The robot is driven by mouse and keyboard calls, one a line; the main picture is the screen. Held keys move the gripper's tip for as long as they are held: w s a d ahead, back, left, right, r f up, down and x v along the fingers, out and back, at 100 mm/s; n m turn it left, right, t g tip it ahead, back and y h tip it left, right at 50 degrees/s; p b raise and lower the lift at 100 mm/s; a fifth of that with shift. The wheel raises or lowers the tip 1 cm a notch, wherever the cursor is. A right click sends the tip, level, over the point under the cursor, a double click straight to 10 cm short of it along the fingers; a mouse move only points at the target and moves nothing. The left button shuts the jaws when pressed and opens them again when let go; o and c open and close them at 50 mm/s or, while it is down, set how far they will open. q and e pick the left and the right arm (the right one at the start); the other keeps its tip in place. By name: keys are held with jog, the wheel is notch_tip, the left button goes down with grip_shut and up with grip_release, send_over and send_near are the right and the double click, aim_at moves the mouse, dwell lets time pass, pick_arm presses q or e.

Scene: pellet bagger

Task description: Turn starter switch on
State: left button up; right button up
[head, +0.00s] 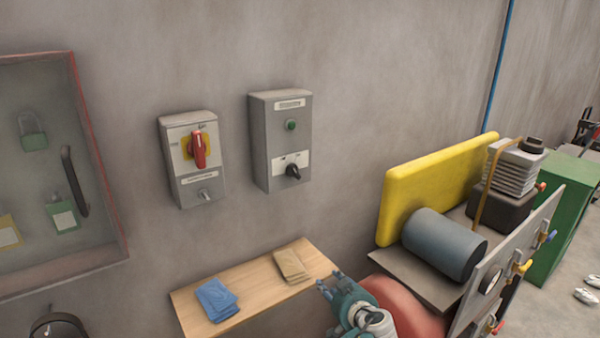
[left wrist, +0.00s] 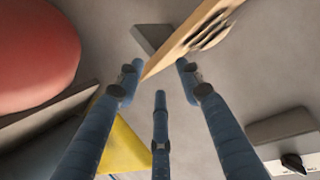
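The grey starter box (head: 281,143) is on the wall in the head view, with a green round lamp or button (head: 291,125) and a small black knob switch (head: 292,171) on a white plate. The box and its black knob (left wrist: 292,162) also show at the lower right of the left wrist view. My left gripper (head: 329,286) is below and right of the box, near the shelf's right end, apart from the knob. Its three blue fingers (left wrist: 158,85) are spread and empty in the left wrist view. My right gripper is not visible.
Left of the starter hangs a grey box (head: 190,150) with a red handle (head: 198,150). Below is a wooden shelf (head: 262,301) with blue (head: 216,299) and tan cloths (head: 292,266). A machine with a yellow guard (head: 437,188) stands right. The wall before the starter is clear.

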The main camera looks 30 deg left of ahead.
pick_arm(q)
notch_tip(320, 180, up, 19)
jog(key=w+a+n+y, duration=0.1)
jog(key=w+n+y, duration=0.1)
jog(key=n+y, duration=0.3)
jog(key=n+g+y, duration=0.1)
jog(key=n, duration=0.6)
send_near(294, 171)
jog(key=w+p+x, duration=0.1)
jog(key=p+x, duration=0.4)
jog(key=x, duration=0.3)
jog(key=shift+w+f+g+p, duration=0.25)
jog(key=shift+g+p, duration=0.05)
jog(key=shift+p, duration=0.05)
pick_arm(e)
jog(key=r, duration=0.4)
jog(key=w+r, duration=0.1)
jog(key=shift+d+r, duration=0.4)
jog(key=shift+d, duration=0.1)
pick_arm(q)
grip_shut()
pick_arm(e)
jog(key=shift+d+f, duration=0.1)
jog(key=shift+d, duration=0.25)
